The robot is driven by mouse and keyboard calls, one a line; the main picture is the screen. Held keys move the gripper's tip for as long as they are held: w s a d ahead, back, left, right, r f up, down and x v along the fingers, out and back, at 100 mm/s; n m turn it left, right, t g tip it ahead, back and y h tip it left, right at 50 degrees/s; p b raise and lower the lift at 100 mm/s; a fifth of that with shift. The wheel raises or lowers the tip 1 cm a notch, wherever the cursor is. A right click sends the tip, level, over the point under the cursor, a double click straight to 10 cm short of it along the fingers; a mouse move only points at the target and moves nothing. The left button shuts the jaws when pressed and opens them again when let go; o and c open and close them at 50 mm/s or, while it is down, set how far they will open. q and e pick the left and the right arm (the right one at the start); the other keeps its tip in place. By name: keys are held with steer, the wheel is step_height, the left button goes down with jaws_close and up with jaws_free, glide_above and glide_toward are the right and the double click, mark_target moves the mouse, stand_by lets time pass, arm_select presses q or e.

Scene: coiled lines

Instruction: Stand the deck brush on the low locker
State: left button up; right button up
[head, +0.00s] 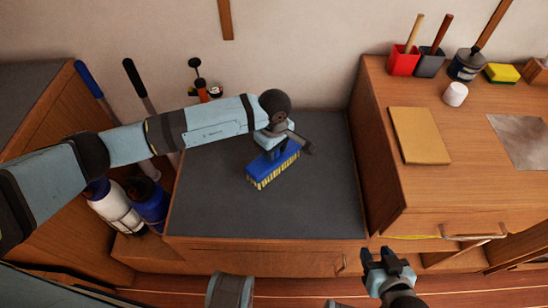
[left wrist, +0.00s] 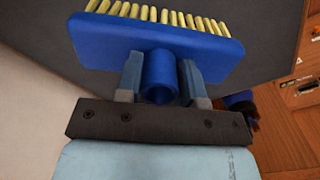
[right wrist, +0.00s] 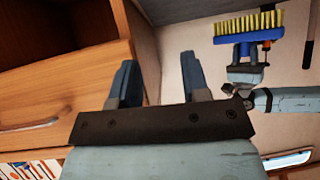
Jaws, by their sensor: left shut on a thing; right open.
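The deck brush (head: 272,167) has a blue block and yellow bristles that face down over the dark grey top of the low locker (head: 220,200). My left gripper (head: 275,150) is shut on the round blue socket (left wrist: 159,77) on the brush's back, one finger on each side. The brush block (left wrist: 160,40) looks level; I cannot tell whether the bristles touch the locker top. The brush also shows in the right wrist view (right wrist: 248,28). My right gripper (head: 387,262) is open and empty, in front of the locker at the right.
The locker top around the brush is mostly clear.

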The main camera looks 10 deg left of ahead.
arm_select(q)
steer(key=shift+f, duration=2.05)
steer(key=shift+f+b, duration=0.2)
steer(key=shift+b, duration=0.2)
steer(key=o, duration=0.9)
steer(key=shift+r, duration=0.1)
